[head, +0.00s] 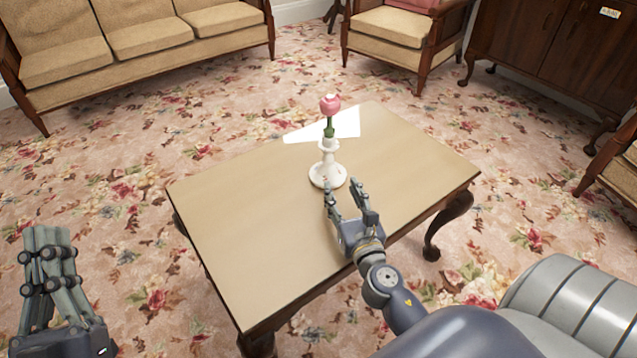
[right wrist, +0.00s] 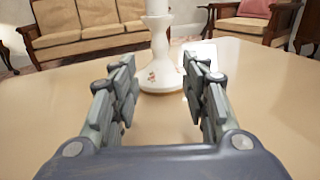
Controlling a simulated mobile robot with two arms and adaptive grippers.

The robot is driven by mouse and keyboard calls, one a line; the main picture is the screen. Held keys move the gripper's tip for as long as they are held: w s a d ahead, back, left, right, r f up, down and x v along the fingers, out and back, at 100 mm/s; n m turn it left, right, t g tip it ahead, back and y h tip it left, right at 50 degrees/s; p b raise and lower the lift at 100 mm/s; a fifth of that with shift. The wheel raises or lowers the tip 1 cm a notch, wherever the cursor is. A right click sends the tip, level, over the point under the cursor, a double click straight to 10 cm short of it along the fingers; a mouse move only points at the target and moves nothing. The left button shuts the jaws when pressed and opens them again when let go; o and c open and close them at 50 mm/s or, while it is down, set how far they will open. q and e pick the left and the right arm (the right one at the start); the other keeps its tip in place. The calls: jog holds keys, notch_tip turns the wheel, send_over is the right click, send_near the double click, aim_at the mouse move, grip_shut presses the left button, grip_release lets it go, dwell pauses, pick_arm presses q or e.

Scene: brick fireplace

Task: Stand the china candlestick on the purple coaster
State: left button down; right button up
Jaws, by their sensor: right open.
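The white china candlestick (head: 327,174) stands upright on the table, with a green and pink flower-like piece (head: 330,106) in its top. In the right wrist view the candlestick (right wrist: 159,62) rises just beyond my fingertips, its top cut off by the frame. My right gripper (head: 344,188) is open and empty, low over the table on the near side of the candlestick, its fingers (right wrist: 160,75) to either side of the view's middle. My left gripper (head: 47,240) is off the table at the lower left; its opening is unclear. I see no purple coaster in either view.
The wooden table (head: 240,215) is bare at the left and front. A white flat patch (head: 345,126) lies behind the candlestick. A sofa (head: 140,40), an armchair (head: 392,26) and a dark cabinet (head: 530,40) stand beyond, across flowered carpet.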

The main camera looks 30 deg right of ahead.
jog(key=s+a+r+m+t+y, duration=0.1)
jog(key=a+r+m+t+y, duration=0.2)
jog(key=a+r+m+y, duration=0.8)
jog(key=s+a+r+m+t, duration=0.2)
jog(key=s+a+r+m, duration=0.1)
jog(key=a+r+m, duration=0.2)
jog(key=s+a+r+m+t, duration=0.1)
jog(key=s+a+r+m, duration=0.2)
jog(key=r+m, duration=0.6)
jog(key=a+m, duration=0.2)
jog(key=m, duration=0.2)
jog(key=shift+s+a+m+t+y, duration=0.2)
jog(key=shift+s+m+t+y, duration=0.1)
jog(key=shift+s+m+t, duration=0.1)
jog(key=shift+f, duration=0.1)
